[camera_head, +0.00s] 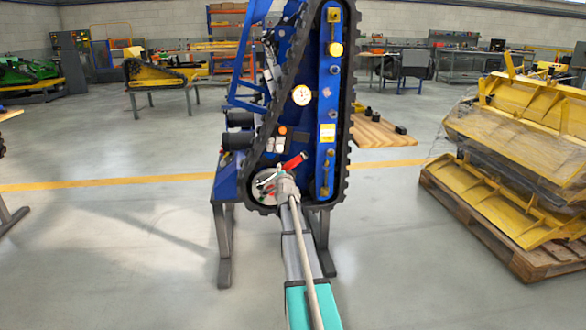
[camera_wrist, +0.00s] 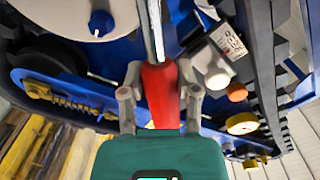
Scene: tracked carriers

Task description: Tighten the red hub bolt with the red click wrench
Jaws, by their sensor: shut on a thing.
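The red click wrench (camera_head: 294,162) is in front of the tracked carrier's lower end in the head view. In the wrist view its red handle (camera_wrist: 161,82) lies between the two grey fingers of my gripper (camera_wrist: 160,98), which is shut on it. The wrench's silver shaft runs up out of the wrist picture, so its head is hidden there. The pale round hub (camera_wrist: 60,12) is at the top left of the wrist view, and in the head view the hub (camera_head: 259,197) sits behind my gripper (camera_head: 287,180). I cannot clearly make out the red bolt or whether the wrench touches it.
The blue carrier (camera_head: 329,105) stands upright on a grey stand (camera_head: 224,245), with a black track around it. White and orange knobs (camera_wrist: 236,92) are close to the right of my gripper. A pallet (camera_head: 500,235) with yellow parts stands at the right.

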